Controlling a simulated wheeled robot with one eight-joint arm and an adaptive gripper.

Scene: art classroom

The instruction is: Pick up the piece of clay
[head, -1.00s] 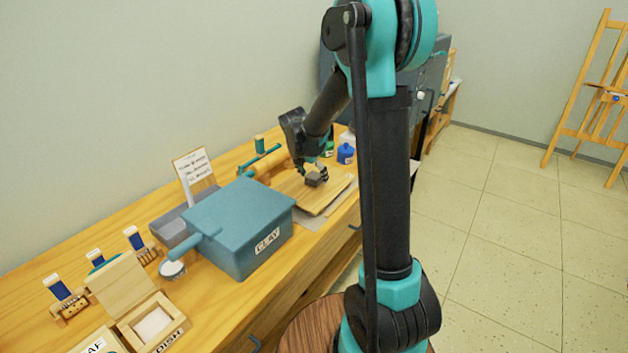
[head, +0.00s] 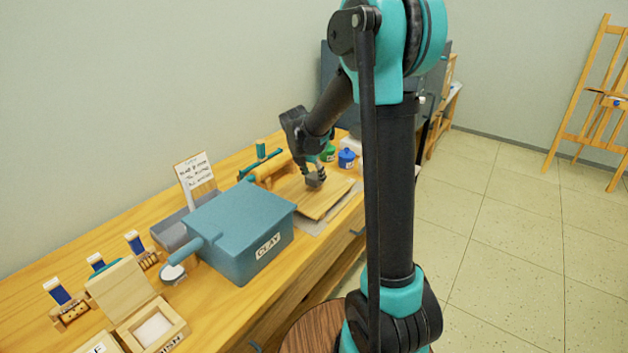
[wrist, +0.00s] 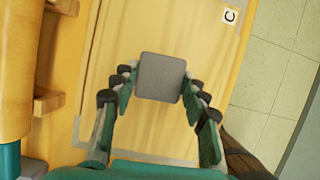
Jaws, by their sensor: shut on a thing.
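The piece of clay is a small grey block with rounded corners (wrist: 160,77), seen between my fingers in the wrist view. My gripper (wrist: 160,84) is shut on it, with one finger pad at its left side and one at its right. In the head view my gripper (head: 315,179) is at the wooden board (head: 325,207) on the bench, and the fingers mostly hide the clay. I cannot tell whether the block touches the board or is just above it.
A blue-grey box labelled CLAY (head: 240,225) stands left of the board. A rolling pin (head: 272,171) lies behind the board. A blue jar (head: 347,158) and a green jar (head: 328,152) stand beyond it. The floor at right is clear up to an easel (head: 590,100).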

